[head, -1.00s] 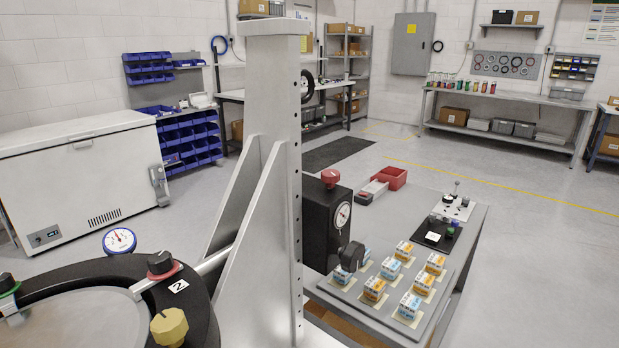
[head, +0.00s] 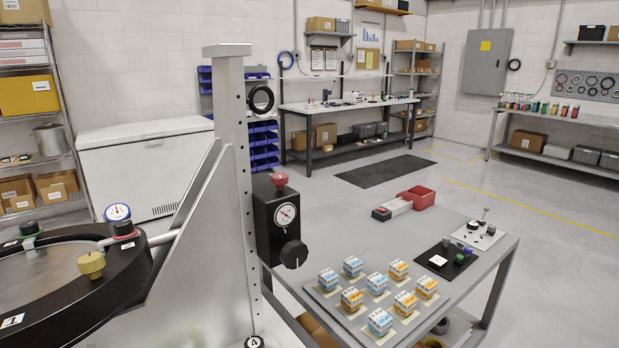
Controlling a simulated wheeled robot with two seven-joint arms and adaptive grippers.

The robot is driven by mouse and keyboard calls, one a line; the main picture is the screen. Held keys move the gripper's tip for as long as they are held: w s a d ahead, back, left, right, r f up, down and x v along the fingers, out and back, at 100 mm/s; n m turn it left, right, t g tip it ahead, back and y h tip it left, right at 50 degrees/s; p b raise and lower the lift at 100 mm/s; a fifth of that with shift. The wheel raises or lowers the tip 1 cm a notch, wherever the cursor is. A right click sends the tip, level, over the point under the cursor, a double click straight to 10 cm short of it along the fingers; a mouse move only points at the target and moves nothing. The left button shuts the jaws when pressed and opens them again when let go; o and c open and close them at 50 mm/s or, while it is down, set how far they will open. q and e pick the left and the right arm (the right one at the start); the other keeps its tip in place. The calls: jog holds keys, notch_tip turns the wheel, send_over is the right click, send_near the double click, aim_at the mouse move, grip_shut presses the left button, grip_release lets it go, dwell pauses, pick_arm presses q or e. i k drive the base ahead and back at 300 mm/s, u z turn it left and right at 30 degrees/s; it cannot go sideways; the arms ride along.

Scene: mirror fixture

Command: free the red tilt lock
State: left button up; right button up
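A black ring-shaped frame (head: 110,299) of the fixture stands at the lower left. On its rim is a black knob with a red band (head: 124,228), and farther left a black knob with a green band (head: 29,229). A black box (head: 267,225) on the grey upright (head: 231,170) carries a red knob (head: 279,180), a dial and a black side knob (head: 294,253). I cannot tell which red-marked part is the tilt lock. Neither gripper is in view.
A blue-rimmed gauge (head: 117,213) sits behind the ring. Open floor (head: 560,255) lies to the right.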

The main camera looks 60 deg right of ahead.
aim_at(280, 180)
jog(key=z, duration=1.45)
